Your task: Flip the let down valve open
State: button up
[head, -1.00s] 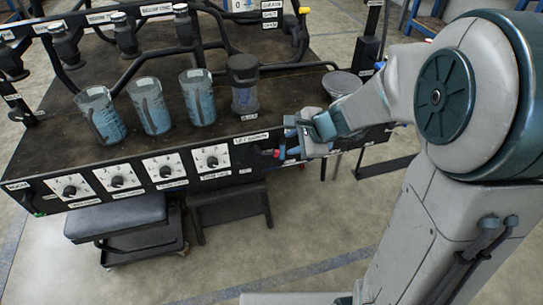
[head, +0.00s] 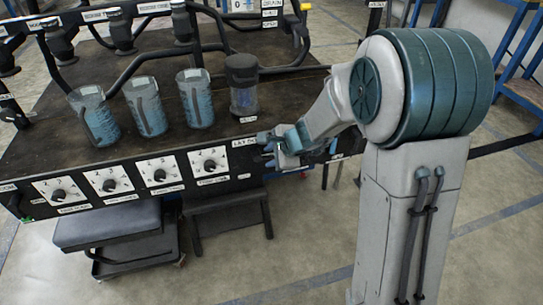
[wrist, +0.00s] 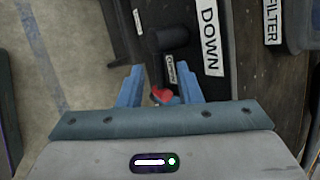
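My gripper (wrist: 160,88) has its two blue fingers apart. A red part (wrist: 162,96), likely the let down valve's handle, shows between them with its lower part hidden. A black cylinder (wrist: 172,38) stands out from the panel just beyond the fingers, with a small white label beside it. The large label reading DOWN (wrist: 210,38) is to the right. In the head view, my gripper (head: 267,148) is at the bench's front panel, just below the partly covered LET DOWN label (head: 243,142). The valve is hidden behind my gripper there.
Several dial knobs (head: 160,175) line the front panel left of my gripper. Clear containers of blue liquid (head: 147,106) and a dark filter canister (head: 242,85) stand on the bench above. A dark stool (head: 228,210) is below the panel. Open floor lies right of it.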

grip_shut()
jog(key=shift+r, duration=0.1)
jog(key=h+p, duration=0.1)
jog(key=n+h+p, duration=0.1)
jog(key=p, duration=0.1)
jog(key=shift+s+a+r, duration=0.1)
jog(key=shift+a+r, duration=0.1)
jog(key=shift+r, duration=0.15)
jog(key=shift+h, duration=0.3)
grip_release()
jog(key=shift+r, duration=0.1)
